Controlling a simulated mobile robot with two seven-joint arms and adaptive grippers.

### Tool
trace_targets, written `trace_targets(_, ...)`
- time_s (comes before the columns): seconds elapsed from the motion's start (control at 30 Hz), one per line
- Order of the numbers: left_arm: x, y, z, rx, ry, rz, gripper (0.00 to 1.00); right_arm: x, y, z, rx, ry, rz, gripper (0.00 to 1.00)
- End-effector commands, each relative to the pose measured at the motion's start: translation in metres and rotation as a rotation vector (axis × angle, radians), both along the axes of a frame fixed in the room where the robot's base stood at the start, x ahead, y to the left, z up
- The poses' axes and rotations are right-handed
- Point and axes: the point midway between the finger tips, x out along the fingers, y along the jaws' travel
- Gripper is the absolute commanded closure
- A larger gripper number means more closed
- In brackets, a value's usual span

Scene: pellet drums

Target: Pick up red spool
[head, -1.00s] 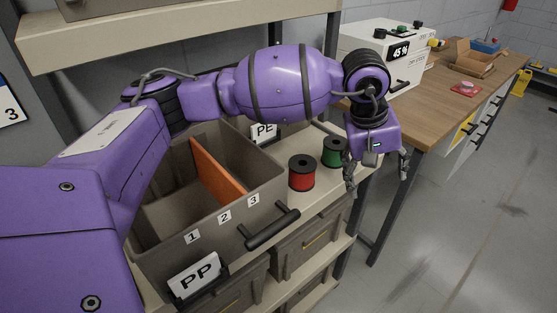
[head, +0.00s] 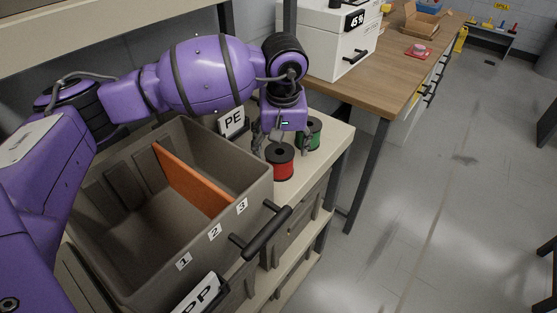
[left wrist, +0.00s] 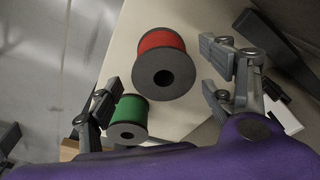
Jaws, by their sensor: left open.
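The red spool (head: 283,170), with black flanges, stands upright on the shelf to the right of the grey bin. In the left wrist view the red spool (left wrist: 160,41) is at the upper middle, its black end towards the camera. My left gripper (head: 280,142) is open and empty, just above and behind the red spool, with its fingers pointing down. In the left wrist view its fingers (left wrist: 162,84) are spread to both sides, and the red spool lies between and beyond them. My right gripper is not in view.
A green spool (head: 315,133) stands close behind and right of the red one; it also shows near the left finger (left wrist: 130,107). The grey bin (head: 232,225) with an orange divider (head: 190,180) stands left. A PE sign (head: 232,122) stands behind. The shelf edge is at right.

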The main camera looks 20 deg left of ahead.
Motion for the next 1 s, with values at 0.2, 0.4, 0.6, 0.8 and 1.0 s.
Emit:
trace_targets(0.2, 0.002, 0.002, -0.027, -0.001, -0.001, 0.001, 0.26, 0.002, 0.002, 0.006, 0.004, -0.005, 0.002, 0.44)
trace_targets(0.4, 0.003, 0.002, -0.032, 0.000, -0.002, 0.001, 0.26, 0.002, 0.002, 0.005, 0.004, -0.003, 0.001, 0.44)
trace_targets(0.6, 0.003, 0.002, -0.032, 0.001, -0.002, 0.001, 0.40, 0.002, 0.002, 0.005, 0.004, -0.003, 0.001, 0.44)
trace_targets(0.8, 0.003, 0.002, -0.032, -0.001, -0.001, 0.001, 0.67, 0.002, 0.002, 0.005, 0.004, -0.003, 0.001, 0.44)
trace_targets(1.0, 0.003, 0.002, -0.031, 0.000, -0.002, 0.001, 0.77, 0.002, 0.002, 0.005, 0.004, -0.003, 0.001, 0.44)
